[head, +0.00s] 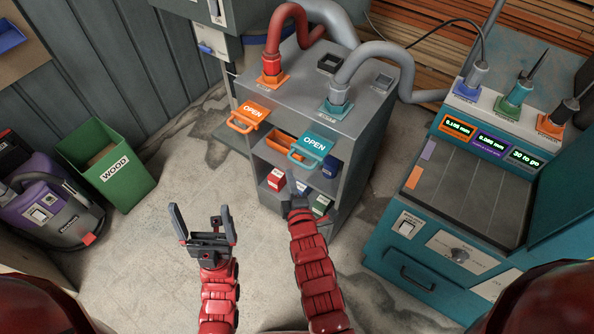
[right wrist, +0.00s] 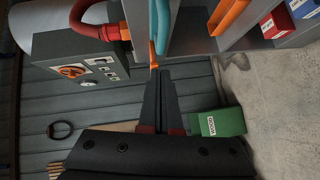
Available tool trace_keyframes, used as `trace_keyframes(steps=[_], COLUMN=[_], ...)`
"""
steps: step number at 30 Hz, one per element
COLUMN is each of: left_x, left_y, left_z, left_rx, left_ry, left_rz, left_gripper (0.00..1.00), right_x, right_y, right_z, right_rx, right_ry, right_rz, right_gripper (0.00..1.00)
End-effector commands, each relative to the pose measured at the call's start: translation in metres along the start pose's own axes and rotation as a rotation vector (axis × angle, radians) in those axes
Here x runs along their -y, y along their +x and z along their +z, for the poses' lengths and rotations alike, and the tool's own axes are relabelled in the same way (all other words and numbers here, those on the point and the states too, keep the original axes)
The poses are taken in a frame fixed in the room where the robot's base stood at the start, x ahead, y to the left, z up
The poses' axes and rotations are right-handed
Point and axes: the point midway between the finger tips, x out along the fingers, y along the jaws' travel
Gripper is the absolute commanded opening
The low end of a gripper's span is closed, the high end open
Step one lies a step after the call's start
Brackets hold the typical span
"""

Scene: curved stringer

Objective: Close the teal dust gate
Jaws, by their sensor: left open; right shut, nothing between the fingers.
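The teal dust gate (head: 314,144) is a plate labelled OPEN with a loop handle (head: 302,159). It sticks out from the front of the grey cabinet, below the grey hose's teal port (head: 337,108). My right gripper (head: 294,184) is shut and empty, just below the teal handle in the head view; whether they touch is unclear. In the right wrist view, its shut fingers (right wrist: 160,76) point up toward a teal bar (right wrist: 162,25), part of the handle. My left gripper (head: 204,223) is open and empty over the floor, left of the cabinet.
An orange gate (head: 249,116), also labelled OPEN, sticks out left of the teal one. The grey cabinet (head: 357,158) holds small boxes and an orange tray on its shelves. A teal machine (head: 455,215) stands right. A green WOOD bin (head: 107,166) stands left; floor between is clear.

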Motion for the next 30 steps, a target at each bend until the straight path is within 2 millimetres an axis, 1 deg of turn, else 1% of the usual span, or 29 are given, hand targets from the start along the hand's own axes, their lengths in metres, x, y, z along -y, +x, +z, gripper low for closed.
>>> trace_keyframes(steps=[1,3,9,22,26,30], left_x=[0.0,0.0,0.001,0.0,0.0,0.0], left_y=[0.005,0.007,0.01,0.009,0.005,0.002], left_z=[-0.001,-0.001,-0.002,-0.002,-0.001,0.0], left_rx=[0.0,0.0,0.0,0.0,0.0,0.0], left_ry=[0.0,0.0,0.0,0.0,0.0,0.0], left_rz=[0.0,0.0,0.0,0.0,0.0,0.0], left_gripper=[0.95,0.95,0.95,0.95,0.95,0.95], right_x=[-0.003,-0.003,0.001,0.001,-0.004,-0.01], right_y=[0.005,0.011,0.02,0.024,0.037,0.054], right_z=[0.007,0.014,0.023,0.026,0.037,0.056], right_rx=[0.003,0.003,0.002,-0.001,-0.003,-0.002], right_ry=[-0.004,-0.003,-0.002,-0.002,-0.005,-0.005], right_rz=[0.0,0.001,-0.004,-0.001,0.004,0.002], right_gripper=[0.0,0.0,0.0,0.0,0.0,0.0])
